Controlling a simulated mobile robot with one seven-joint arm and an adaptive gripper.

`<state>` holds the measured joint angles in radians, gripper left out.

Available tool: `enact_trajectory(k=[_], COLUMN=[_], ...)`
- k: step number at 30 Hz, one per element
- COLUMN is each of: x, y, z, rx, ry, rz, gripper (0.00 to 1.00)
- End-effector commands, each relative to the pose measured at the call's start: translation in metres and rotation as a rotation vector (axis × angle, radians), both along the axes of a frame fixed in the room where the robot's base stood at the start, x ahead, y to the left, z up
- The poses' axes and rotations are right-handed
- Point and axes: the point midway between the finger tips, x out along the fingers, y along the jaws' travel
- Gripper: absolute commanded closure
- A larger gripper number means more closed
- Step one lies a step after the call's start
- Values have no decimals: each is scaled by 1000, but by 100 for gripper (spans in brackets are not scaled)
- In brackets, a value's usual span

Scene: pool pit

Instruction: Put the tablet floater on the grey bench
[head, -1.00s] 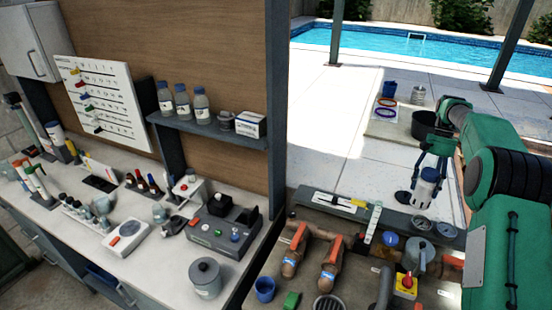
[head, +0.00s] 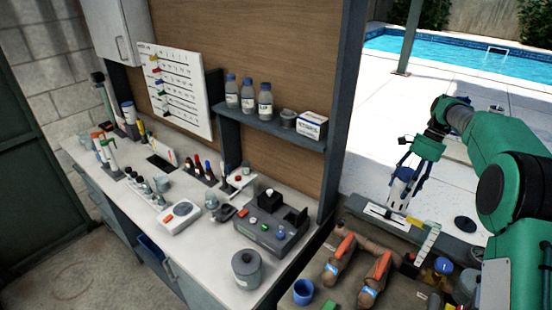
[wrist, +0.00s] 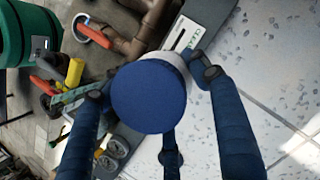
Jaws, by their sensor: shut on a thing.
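The tablet floater (head: 401,190) is white with a blue round top. My gripper (head: 405,172) is shut on it and holds it upright or nearly so, above the low grey ledge by the pipes. In the wrist view, the floater's blue top (wrist: 148,98) sits between my blue fingers (wrist: 150,84) and hides part of its body. The long bench with a light grey top (head: 205,262) runs along the wall at the left. My gripper is to the right of it, beyond the dark post.
A control box (head: 268,232), a grey lidded pot (head: 246,270), a white scale (head: 180,218) and several bottles and tubes stand on the bench. A shelf (head: 275,130) and dark post (head: 342,110) rise behind. Small bare patches show along the bench's front. Orange-handled pipes (head: 345,265) lie below my arm.

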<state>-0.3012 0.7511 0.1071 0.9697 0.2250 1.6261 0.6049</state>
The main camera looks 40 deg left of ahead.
Motion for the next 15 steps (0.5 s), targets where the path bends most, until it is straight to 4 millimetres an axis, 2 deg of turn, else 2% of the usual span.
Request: enact_trajectory(k=[1, 6, 12, 15], x=[-11, -48, -97, -119], y=[14, 59, 106, 124], z=[5, 0, -9, -13], rx=[2, 2, 1, 1], ry=[-1, -4, -7, -7], rz=[-17, -94, -188, -228], gripper=[70, 70, 70, 76])
